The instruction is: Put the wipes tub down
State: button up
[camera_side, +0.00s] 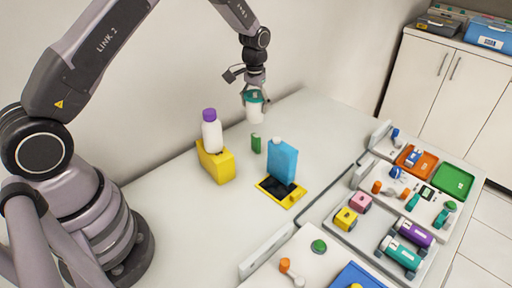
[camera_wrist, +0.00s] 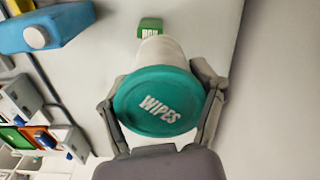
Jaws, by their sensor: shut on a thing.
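The wipes tub (camera_side: 254,110) is a white cylinder with a green lid. My gripper (camera_side: 255,92) is shut on it near the lid, at the back of the table. The tub looks upright in the side view; whether its base touches the table I cannot tell. In the wrist view the tub's green lid (camera_wrist: 158,101), marked WIPES, faces the camera, and a finger of my gripper (camera_wrist: 160,108) presses on each side. The lid hides much of the tub's body there.
A small green box (camera_side: 256,143) stands near the tub. A blue bottle (camera_side: 282,161) stands on a yellow-edged dark pad (camera_side: 291,200). A white bottle with purple cap (camera_side: 212,130) is by a yellow block (camera_side: 216,163). Trays (camera_side: 452,180) fill the right. A wall runs behind.

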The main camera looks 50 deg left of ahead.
jog(key=w+f, duration=0.2)
jog(key=w, duration=0.1)
jog(key=w+f, duration=0.5)
jog(key=w, duration=0.1)
jog(key=shift+a+f, duration=0.3)
jog(key=shift+f, duration=1.55)
jog(key=shift+f, duration=0.15)
jog(key=o, duration=1.3)
jog(key=shift+c, duration=0.2)
